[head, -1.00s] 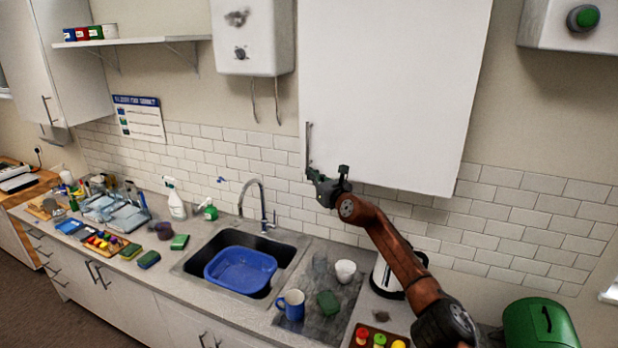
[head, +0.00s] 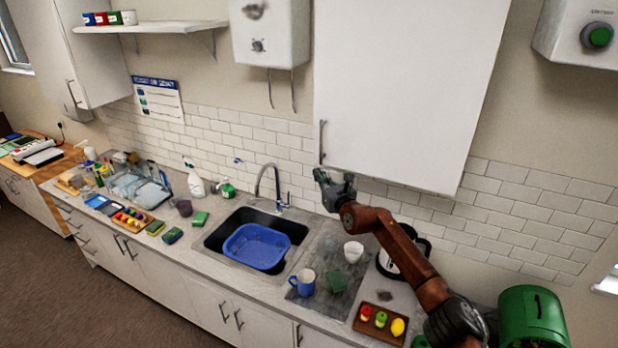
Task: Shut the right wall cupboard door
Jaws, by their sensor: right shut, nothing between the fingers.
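The right wall cupboard door (head: 405,85) is a plain white panel right of the middle. It looks flat against its cupboard, and I see no gap along its edges. Its upright metal handle (head: 322,143) is near the left edge. My right gripper (head: 321,176) is shut and empty, just below the handle's lower end and near the door's bottom left corner. It looks apart from the handle, but the picture does not show clearly whether it touches the door's lower edge. My left gripper is not in view.
Below my right arm are a blue mug (head: 303,283), a white cup (head: 353,251), a kettle (head: 404,256) and a brown tray (head: 378,322) with fruit. A white wall heater (head: 270,38) hangs left of the door, and a green bin (head: 533,318) stands at lower right.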

